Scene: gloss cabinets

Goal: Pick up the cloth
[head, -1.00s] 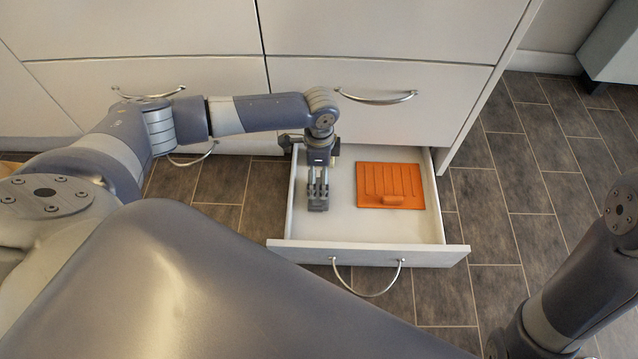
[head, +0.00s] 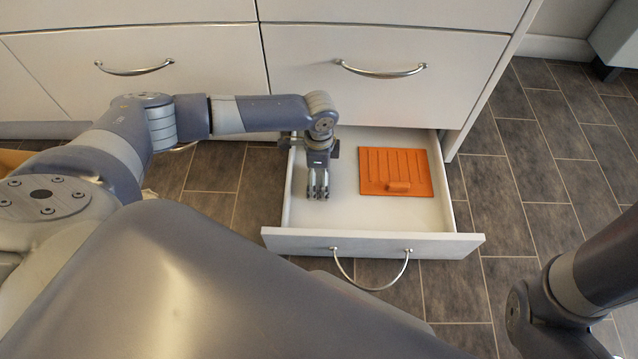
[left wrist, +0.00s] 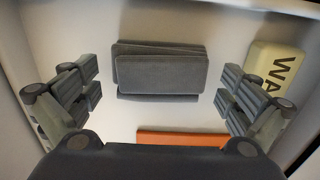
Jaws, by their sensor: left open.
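A flat dark grey folded piece, which looks like the cloth (left wrist: 160,73), lies on the white drawer floor in the left wrist view. My left gripper (head: 318,193) is inside the open drawer (head: 372,243), near its left side. In the left wrist view my left gripper (left wrist: 160,103) is open and empty, with its fingers on either side of the grey piece and apart from it. In the head view my gripper and wrist hide the grey piece. Only part of my right arm shows at the right edge; its gripper is out of frame.
An orange ribbed board with a small handle (head: 396,168) lies in the drawer, right of my left gripper. A cream block with dark letters (left wrist: 272,68) is near the drawer wall. Closed cabinet fronts (head: 375,95) stand behind. Tiled floor (head: 525,230) is free at the right.

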